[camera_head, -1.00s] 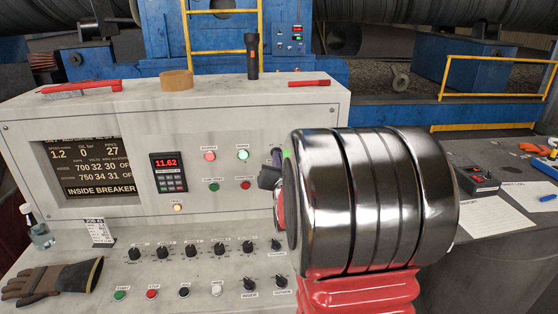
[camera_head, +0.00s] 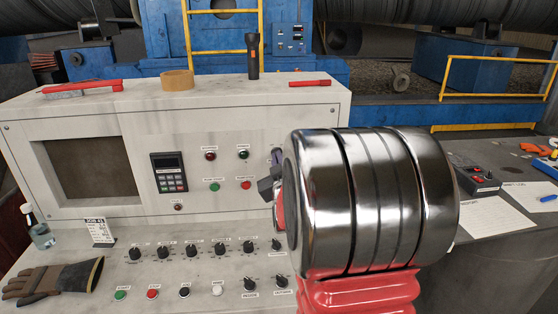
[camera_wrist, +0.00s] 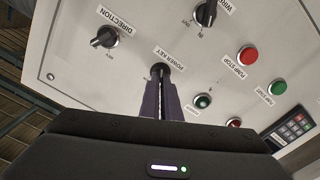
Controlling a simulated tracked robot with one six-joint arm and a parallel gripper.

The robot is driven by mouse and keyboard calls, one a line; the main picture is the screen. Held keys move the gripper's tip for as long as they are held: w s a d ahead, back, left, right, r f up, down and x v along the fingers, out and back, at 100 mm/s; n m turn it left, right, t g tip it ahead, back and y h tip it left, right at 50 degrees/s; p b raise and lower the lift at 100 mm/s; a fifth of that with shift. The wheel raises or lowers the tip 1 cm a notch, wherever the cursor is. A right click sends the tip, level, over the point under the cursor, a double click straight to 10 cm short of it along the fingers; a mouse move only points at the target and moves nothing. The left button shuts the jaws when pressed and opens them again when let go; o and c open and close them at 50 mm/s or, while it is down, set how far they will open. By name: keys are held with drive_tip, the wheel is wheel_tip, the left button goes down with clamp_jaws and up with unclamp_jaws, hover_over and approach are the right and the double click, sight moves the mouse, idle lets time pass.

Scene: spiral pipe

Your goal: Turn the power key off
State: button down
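The power key (camera_wrist: 158,69) is a dark switch under the POWER KEY label on the pale panel in the wrist view. My gripper (camera_wrist: 162,79) reaches it with two dark purple fingers close together, shut on the key's grip, which they partly hide. In the head view, my gripper (camera_head: 270,178) is at the panel's right end, mostly hidden behind my arm, and the key is hidden. The display screen (camera_head: 90,168) is dark. The keypad unit's readout (camera_head: 166,161) is blank. The upper lamps (camera_head: 210,156) and the small lamp below the keypad (camera_head: 178,207) look unlit.
The direction knob (camera_wrist: 105,37) and another knob (camera_wrist: 205,13) sit near the key. Red (camera_wrist: 247,56) and green (camera_wrist: 277,87) pump buttons are to the right. The sloping desk (camera_head: 210,270) carries several knobs and buttons; a glove (camera_head: 55,280) lies at left.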

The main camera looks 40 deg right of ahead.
drive_tip(key=shift+f+n, duration=0.1)
drive_tip(key=shift+n, duration=0.2)
drive_tip(key=c, duration=2)
unclamp_jaws()
